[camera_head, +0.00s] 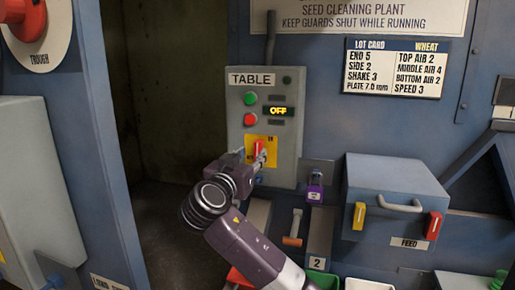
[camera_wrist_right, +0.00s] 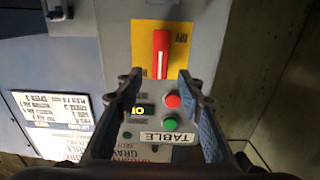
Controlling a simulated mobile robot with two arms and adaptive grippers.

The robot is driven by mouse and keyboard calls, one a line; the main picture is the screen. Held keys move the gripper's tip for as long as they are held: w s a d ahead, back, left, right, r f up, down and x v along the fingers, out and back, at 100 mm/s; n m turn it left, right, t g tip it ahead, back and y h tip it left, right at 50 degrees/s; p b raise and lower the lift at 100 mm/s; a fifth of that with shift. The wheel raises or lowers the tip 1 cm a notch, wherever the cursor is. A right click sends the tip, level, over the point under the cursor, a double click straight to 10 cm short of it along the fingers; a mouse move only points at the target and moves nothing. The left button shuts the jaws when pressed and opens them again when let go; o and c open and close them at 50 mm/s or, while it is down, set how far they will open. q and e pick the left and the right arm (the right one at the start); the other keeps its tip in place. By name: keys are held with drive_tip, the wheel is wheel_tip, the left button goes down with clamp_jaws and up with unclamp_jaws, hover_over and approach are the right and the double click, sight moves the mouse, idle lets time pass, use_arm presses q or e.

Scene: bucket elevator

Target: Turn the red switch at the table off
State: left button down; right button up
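The red switch (camera_head: 259,147) is a red handle on a yellow plate (camera_head: 247,143), low on the grey TABLE box (camera_head: 287,130). Its handle stands upright; my right gripper (camera_head: 257,161) partly covers its lower part. An OFF mark shows on the plate to the handle's right. My left gripper is not in view.
A green button (camera_head: 250,98) and a red button (camera_head: 250,120) sit above the switch. A purple padlock (camera_head: 315,190) hangs right of the box, near the FEED box (camera_head: 395,195). A dark recess (camera_head: 165,110) opens to the left.

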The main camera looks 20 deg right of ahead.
sight(257, 149)
drive_tip(key=p+x, duration=0.1)
drive_tip(key=x, duration=0.4)
drive_tip(key=shift+w+d, duration=0.15)
drive_tip(key=shift+w, duration=0.05)
drive_tip(key=shift+f, duration=0.1)
clamp_jaws()
